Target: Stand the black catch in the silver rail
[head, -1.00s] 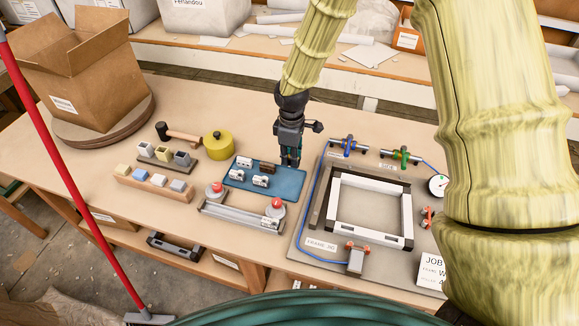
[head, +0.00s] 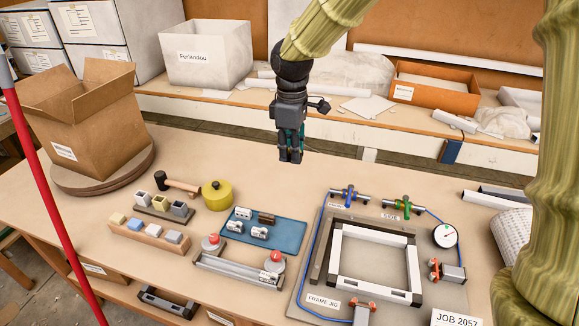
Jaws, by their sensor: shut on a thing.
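My gripper (head: 290,157) is raised above the back of the bench, pointing down. It is shut on the black catch, which is hard to tell from the dark fingers at this size. The silver rail (head: 235,273) lies along the front of the bench, below and left of my gripper, with red-knobbed clamps (head: 275,257) (head: 211,243) at its back. A small white piece (head: 268,277) is at the rail's right end. The blue mat (head: 290,236) holds several white catches (head: 243,213) and a brown one (head: 267,218); its right part is bare.
The frame jig (head: 330,285) with a square frame and blue hose fills the right of the bench. Left of the mat are a yellow round tin (head: 216,195), a mallet (head: 178,184) and block holders (head: 150,237). A cardboard box (head: 85,125) stands far left.

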